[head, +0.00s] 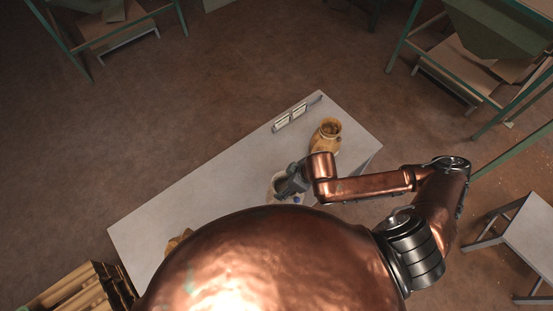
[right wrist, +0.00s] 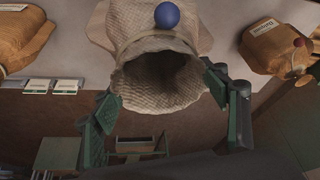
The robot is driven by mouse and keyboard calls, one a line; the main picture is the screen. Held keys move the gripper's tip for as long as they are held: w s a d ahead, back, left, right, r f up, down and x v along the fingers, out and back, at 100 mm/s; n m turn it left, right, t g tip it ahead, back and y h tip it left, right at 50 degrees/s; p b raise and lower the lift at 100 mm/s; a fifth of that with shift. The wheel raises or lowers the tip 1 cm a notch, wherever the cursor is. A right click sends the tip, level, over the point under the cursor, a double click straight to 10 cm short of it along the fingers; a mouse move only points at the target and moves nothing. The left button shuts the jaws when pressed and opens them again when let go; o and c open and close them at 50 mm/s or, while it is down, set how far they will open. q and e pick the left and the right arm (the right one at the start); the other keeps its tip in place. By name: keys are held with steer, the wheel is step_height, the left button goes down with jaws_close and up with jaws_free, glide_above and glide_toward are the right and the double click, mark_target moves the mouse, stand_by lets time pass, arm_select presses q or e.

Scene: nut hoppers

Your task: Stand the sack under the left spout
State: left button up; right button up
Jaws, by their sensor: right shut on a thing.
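A pale woven sack (head: 273,186) with an open mouth is at the grey table in the head view, partly hidden by my right gripper (head: 288,184). In the right wrist view the sack (right wrist: 150,45) has a blue ball (right wrist: 167,15) on its side, and my right gripper's green fingers are at either side of its mouth, shut on it. I cannot tell whether its base touches the table. Two green hopper stands are across the floor: a left one (head: 97,45) and a right one (head: 480,98). Their spouts are not clear. My left gripper is out of view.
A brown sack (head: 326,138) stands on the grey table (head: 210,170), and another (head: 176,240) is at its near left. Small label cards (head: 290,117) stand on the far edge. A wooden crate (head: 75,290) is lower left, a small table (head: 530,235) right. The floor between table and hoppers is clear.

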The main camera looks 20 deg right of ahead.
arm_select(q)
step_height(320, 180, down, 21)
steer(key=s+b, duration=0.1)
steer(key=b, duration=2)
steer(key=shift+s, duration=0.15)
arm_select(e)
steer(key=w+d+f+m+h, duration=0.1)
steer(key=w+d+f+m, duration=0.1)
steer(key=w+m, duration=0.2)
steer(key=w+d+f+m+t+h, duration=0.1)
steer(key=w+m, duration=0.3)
steer(key=w, duration=0.7)
steer(key=shift+d+f+h, duration=0.5)
steer(key=shift+d+f, duration=0.15)
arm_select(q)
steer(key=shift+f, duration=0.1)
arm_select(e)
steer(key=shift+r, duration=0.1)
steer(key=shift+s, duration=0.1)
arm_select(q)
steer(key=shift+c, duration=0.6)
